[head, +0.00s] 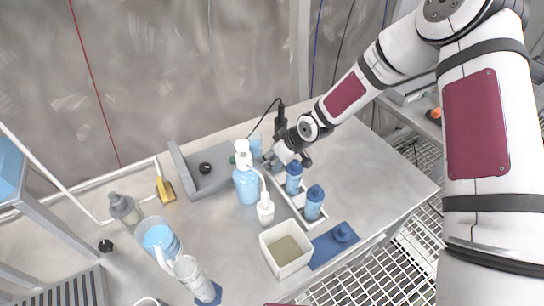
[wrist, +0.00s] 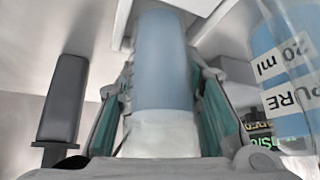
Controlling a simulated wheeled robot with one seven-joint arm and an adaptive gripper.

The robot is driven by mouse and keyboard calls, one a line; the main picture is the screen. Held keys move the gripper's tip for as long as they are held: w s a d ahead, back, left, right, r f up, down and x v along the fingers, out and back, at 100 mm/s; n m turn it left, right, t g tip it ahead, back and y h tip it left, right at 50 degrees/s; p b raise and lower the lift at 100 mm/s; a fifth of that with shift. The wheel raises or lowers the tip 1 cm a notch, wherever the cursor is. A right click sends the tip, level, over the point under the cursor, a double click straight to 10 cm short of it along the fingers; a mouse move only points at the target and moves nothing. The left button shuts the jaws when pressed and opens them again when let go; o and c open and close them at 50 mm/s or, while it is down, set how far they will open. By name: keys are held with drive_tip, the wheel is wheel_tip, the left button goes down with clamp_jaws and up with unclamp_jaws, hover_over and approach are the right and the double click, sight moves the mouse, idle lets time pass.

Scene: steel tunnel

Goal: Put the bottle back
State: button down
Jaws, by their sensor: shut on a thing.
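My gripper (head: 274,161) is low over the back of the bench, beside the large pump bottle. In the wrist view, its fingers (wrist: 163,100) are closed on both sides of a blue cylindrical bottle (wrist: 164,62) with a white part nearest the camera. In the head view the held bottle is mostly hidden; I cannot tell whether it touches the bench or rack. Two blue bottles with dark blue caps, one nearer the gripper (head: 293,180) and one farther forward (head: 313,205), stand in a narrow white rack (head: 303,222).
A pump bottle of light blue liquid (head: 246,187) stands close left of the gripper, with a small white bottle (head: 265,212) in front. A beige open box (head: 286,250) and a blue stand (head: 334,246) are at the front. The bench's right side (head: 385,185) is clear.

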drive_tip(key=shift+s+d+f, duration=0.15)
drive_tip(key=shift+s+f, duration=0.1)
drive_tip(key=shift+f, duration=0.35)
drive_tip(key=c, duration=1.2)
unclamp_jaws()
drive_tip(key=shift+o, duration=0.8)
drive_tip(key=shift+w+f, duration=0.1)
drive_tip(key=shift+f, duration=0.1)
drive_tip(key=shift+r, duration=0.15)
drive_tip(key=shift+d+r, duration=0.15)
drive_tip(key=shift+r, duration=0.1)
drive_tip(key=v, duration=1.1)
drive_tip(key=shift+r, duration=0.25)
